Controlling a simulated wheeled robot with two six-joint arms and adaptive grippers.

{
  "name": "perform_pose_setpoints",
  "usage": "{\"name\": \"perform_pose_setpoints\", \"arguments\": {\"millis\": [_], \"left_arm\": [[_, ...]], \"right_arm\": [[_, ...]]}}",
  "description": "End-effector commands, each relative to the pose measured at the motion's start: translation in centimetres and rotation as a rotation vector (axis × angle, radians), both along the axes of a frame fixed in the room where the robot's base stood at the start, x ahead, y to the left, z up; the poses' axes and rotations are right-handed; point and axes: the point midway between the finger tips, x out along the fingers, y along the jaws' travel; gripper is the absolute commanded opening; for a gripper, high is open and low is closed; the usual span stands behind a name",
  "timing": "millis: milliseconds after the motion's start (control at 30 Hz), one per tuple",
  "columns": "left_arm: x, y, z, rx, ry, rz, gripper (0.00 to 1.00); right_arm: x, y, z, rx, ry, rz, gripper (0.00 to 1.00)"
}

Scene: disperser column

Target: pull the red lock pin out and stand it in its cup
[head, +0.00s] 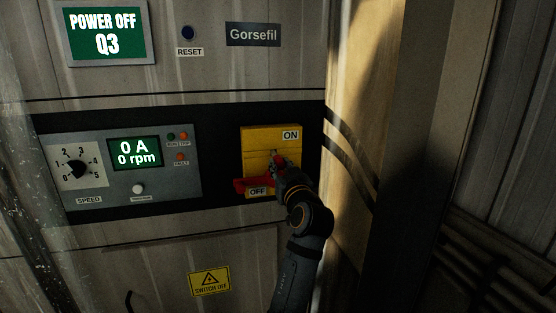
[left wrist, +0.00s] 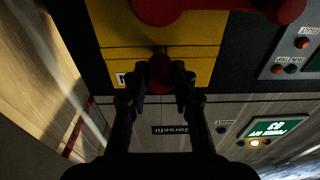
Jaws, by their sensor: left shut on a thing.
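The red lock pin (left wrist: 160,72) shows as a red knob between my left fingertips in the left wrist view, in front of the yellow switch box (head: 257,143). My left gripper (head: 279,166) is shut on it, close to the box face; it also shows in the left wrist view (left wrist: 160,84). I cannot tell how far the pin sits in the box. The red switch handle (head: 253,184) points left just above the OFF label; it also shows at the top of the left wrist view (left wrist: 215,6). I see no cup. My right gripper is out of view.
Left of the box is a grey control panel (head: 100,198) with a speed knob (head: 78,169) and a display (head: 135,152) reading 0 A, 0 rpm. A screen (head: 107,35) above reads POWER OFF Q3. A wall post (head: 350,90) stands right of the box.

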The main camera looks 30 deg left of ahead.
Motion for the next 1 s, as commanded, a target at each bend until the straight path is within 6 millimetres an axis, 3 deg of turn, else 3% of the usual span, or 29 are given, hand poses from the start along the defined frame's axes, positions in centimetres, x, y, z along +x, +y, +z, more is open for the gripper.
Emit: {"name": "perform_pose_setpoints", "arguments": {"millis": [1000], "left_arm": [[-2.0, -2.3, -0.6, -0.005, -0.001, 0.0, 0.0]], "right_arm": [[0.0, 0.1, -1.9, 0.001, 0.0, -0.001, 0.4]]}}
